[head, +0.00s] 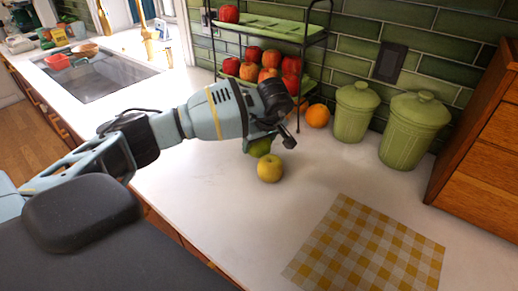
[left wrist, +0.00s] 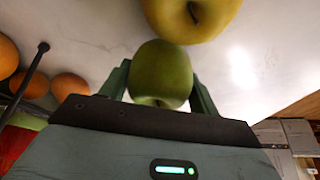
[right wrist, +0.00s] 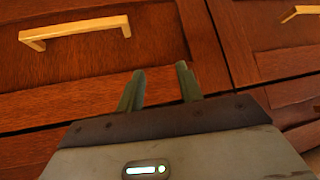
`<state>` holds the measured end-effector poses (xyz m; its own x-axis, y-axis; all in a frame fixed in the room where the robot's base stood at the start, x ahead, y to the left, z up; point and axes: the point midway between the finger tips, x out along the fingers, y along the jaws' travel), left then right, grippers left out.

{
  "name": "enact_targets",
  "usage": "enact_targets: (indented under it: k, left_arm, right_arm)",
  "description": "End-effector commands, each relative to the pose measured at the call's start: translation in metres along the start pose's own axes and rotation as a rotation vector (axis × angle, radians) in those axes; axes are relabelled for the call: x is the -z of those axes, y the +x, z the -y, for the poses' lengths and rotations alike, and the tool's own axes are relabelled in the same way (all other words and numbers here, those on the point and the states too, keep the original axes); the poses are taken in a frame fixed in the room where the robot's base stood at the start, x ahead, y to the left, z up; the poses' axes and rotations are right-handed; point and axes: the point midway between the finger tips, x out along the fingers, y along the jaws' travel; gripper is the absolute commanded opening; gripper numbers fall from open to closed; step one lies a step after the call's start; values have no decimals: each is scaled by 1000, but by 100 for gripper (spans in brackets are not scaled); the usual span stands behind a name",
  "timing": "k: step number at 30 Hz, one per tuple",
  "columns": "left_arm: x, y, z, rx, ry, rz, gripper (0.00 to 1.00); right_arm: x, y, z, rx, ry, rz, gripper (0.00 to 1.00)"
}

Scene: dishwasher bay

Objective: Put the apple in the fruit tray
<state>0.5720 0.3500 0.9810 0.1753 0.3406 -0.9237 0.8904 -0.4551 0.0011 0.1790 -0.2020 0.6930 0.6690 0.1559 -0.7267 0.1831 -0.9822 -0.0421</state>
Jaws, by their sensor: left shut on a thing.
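A green apple (left wrist: 160,72) is held between the two fingers of my left gripper (left wrist: 159,88). In the head view the same apple (head: 259,147) shows under the gripper, low over the counter; I cannot tell if it touches it. The fruit tray is a two-tier rack with a green upper tray (head: 262,27) and a lower tray with several red apples (head: 270,58). It stands behind my left gripper, against the wall. My right gripper (right wrist: 160,87) shows only in the right wrist view, fingers apart and empty, in front of wooden drawers.
A yellow apple (head: 270,168) sits on the counter just in front of the held apple. Oranges (head: 317,116) lie by the rack's foot. Two green canisters (head: 355,112) stand right of it. A checked cloth (head: 372,250) lies front right. A sink (head: 95,75) is at left.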

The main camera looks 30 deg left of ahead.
Motion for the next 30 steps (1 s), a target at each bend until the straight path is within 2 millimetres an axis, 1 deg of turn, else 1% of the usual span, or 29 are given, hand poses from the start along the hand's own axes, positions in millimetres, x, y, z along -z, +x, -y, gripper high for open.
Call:
enact_targets:
  k: [1, 8, 11, 18, 21, 25, 30]
  left_arm:
    - [4, -8, 0, -2, -1, -1, 31]
    - [5, -9, 38, 0, 0, -2, 31]
    - [5, -11, 59, 2, -1, -3, 31]
    - [6, -15, 114, 3, 1, -1, 31]
    - [7, -16, 131, 3, 0, -1, 31]
    - [7, -17, 147, 3, 0, 0, 31]
    - [7, -19, 158, 2, 0, -1, 31]
  right_arm:
    - [-2, 0, 1, 0, 4, 4, 36]
    - [4, 0, 2, -1, 8, -7, 36]
    - [5, 0, 2, -1, 7, -9, 36]
    - [2, 0, 1, 0, 5, -3, 36]
    - [-1, 0, 1, 1, 2, 2, 36]
    - [-4, 0, 0, 2, -2, 6, 36]
    - [-5, 0, 0, 2, -4, 9, 36]
